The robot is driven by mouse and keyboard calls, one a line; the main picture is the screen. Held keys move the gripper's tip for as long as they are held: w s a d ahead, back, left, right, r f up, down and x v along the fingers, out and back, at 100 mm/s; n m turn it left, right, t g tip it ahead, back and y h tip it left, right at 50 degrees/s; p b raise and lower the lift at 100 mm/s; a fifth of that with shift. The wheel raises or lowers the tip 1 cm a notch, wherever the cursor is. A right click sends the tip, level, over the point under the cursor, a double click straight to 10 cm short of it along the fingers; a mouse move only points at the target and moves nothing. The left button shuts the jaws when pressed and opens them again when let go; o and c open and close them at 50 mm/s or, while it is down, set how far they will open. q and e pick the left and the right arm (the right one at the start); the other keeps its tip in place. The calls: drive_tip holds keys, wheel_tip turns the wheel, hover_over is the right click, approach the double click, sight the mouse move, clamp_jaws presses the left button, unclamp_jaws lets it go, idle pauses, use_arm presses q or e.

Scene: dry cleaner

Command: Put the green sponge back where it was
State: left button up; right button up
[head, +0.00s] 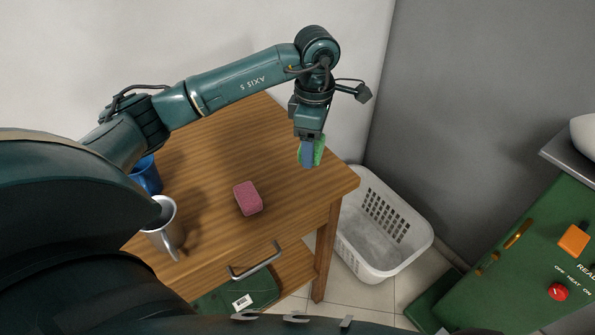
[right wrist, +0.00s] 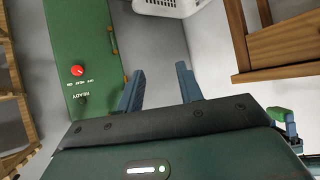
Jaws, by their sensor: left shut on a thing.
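The green sponge (head: 320,151) is in my left gripper (head: 308,160), which is shut on it and points down at the right end of the wooden table (head: 225,150). The fingers hide part of the sponge. I cannot tell whether its lower edge touches the tabletop. A pink sponge (head: 248,198) lies on the table, left of and nearer than the green one. My right gripper (right wrist: 160,88) is open and empty in the right wrist view, over the floor near the green machine.
A silver mug (head: 162,228) and a blue mug (head: 147,175) stand at the table's left, partly behind my arm. A white basket (head: 385,225) stands on the floor right of the table. A green machine (head: 535,260) with a red knob is at right.

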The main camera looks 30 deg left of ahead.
use_arm(q)
drive_tip(key=w+a+n, duration=0.2)
drive_tip(key=a+n, duration=0.1)
drive_tip(key=n, duration=0.5)
drive_tip(key=n+p, duration=0.1)
drive_tip(key=n, duration=0.1)
hover_over(299, 176)
wheel_tip(299, 176, down, 6)
drive_tip(key=shift+r, duration=0.1)
wheel_tip(299, 176, down, 4)
drive_tip(key=shift+f+p, duration=0.2)
drive_tip(key=shift+p, duration=0.25)
use_arm(e)
drive_tip(key=shift+d, duration=0.35)
use_arm(q)
drive_tip(key=shift+f, duration=0.1)
drive_tip(key=shift+f, duration=0.15)
drive_tip(key=o, duration=1)
use_arm(e)
drive_tip(key=shift+s+r, duration=0.15)
